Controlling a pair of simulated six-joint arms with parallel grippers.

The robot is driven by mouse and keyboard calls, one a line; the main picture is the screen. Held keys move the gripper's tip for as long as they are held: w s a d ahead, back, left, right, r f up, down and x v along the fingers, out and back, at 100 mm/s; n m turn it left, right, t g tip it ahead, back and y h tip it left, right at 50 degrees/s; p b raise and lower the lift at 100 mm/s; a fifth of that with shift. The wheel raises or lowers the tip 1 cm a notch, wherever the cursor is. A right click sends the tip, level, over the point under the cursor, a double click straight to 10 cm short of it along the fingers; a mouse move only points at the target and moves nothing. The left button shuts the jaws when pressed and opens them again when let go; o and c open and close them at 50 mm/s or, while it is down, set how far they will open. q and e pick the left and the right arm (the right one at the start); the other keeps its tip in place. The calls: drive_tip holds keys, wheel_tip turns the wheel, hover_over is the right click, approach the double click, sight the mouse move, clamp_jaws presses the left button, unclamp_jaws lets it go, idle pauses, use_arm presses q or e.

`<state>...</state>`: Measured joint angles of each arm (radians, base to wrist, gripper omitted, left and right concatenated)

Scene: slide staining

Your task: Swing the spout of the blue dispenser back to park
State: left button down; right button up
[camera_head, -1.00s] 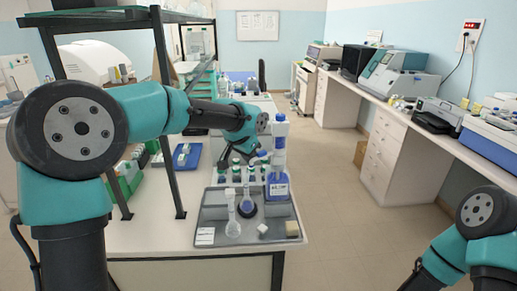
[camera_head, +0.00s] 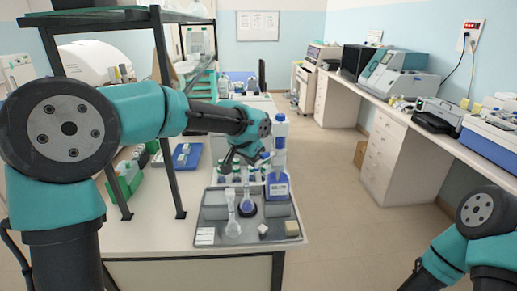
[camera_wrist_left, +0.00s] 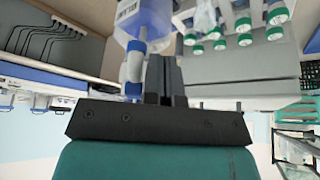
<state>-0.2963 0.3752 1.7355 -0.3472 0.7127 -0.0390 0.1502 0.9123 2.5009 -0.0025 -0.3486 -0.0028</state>
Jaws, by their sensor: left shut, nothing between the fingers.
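The blue dispenser (camera_head: 278,183) stands upright at the back right of the grey tray, a clear bottle with blue contents, a white label and a tall blue-and-white top. My left gripper (camera_head: 229,162) is just left of the dispenser's upper part, pointing downward, above the small bottles. In the left wrist view its two dark fingers (camera_wrist_left: 166,75) are together with nothing between them. The dispenser (camera_wrist_left: 143,20) shows there close beside the fingers, its blue-and-white top just left of them; contact cannot be told. The spout is hard to make out. My right gripper is out of view.

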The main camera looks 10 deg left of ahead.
use_arm(q)
drive_tip(key=shift+s+d, duration=0.6)
drive_tip(key=shift+d, duration=0.3)
drive_tip(key=shift+s+d, duration=0.1)
drive_tip(key=shift+d, duration=0.05)
drive_tip(key=shift+s+d, duration=0.35)
drive_tip(key=shift+d, duration=0.65)
drive_tip(key=shift+s+d, duration=0.15)
drive_tip(key=shift+d, duration=0.7)
drive_tip(key=shift+a, duration=0.55)
